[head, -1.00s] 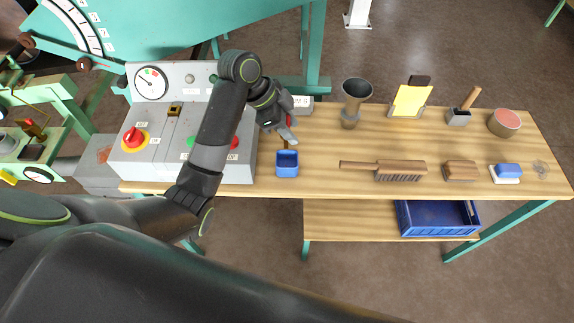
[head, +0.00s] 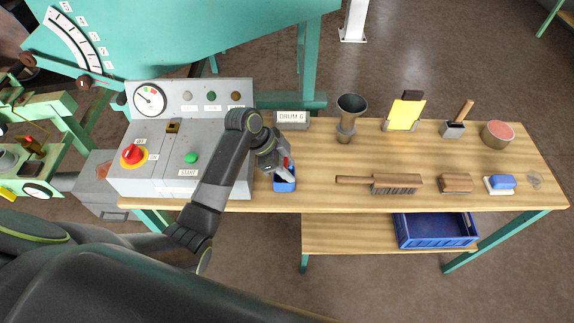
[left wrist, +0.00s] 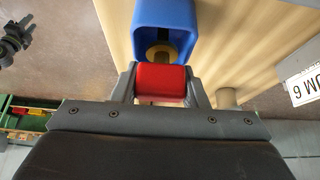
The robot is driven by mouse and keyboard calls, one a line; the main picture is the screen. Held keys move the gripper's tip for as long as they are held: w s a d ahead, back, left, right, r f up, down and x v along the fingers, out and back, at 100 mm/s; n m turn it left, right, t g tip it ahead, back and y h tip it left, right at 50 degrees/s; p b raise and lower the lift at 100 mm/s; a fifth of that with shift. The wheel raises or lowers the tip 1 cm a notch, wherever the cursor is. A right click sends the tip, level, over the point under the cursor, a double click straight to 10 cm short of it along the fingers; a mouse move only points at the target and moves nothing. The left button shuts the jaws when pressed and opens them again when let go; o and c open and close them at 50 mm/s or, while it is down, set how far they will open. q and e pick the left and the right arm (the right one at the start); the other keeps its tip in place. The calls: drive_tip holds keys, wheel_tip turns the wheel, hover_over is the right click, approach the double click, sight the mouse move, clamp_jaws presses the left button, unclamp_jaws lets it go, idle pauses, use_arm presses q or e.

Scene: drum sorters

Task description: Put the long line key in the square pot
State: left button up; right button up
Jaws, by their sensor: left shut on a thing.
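The blue square pot (head: 284,186) stands on the wooden bench, just right of the grey control box. It also shows at the top of the left wrist view (left wrist: 165,12). My left gripper (head: 284,172) is over the pot and shut on a red-headed key, the long line key (left wrist: 161,82). Below the red head, a round brass part (left wrist: 160,53) shows at the pot's opening. The key's lower end is hidden, so I cannot tell how deep it reaches. My right gripper is not in view.
The grey control box (head: 224,96) with knobs and buttons stands close left of the pot. A DRUM 6 sign (head: 291,117) is behind it. To the right are a metal funnel cup (head: 346,128), a long brush (head: 396,185) and a yellow note holder (head: 405,114).

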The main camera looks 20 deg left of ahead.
use_arm(q)
drive_tip(key=o, duration=0.5)
drive_tip(key=shift+f, duration=0.1)
drive_tip(key=o, duration=0.5)
drive_tip(key=shift+r, duration=0.2)
drive_tip(key=shift+a+r, duration=0.25)
drive_tip(key=shift+r, duration=0.05)
drive_tip(key=b+v, duration=0.1)
drive_tip(key=v, duration=1)
drive_tip(key=shift+s, duration=0.15)
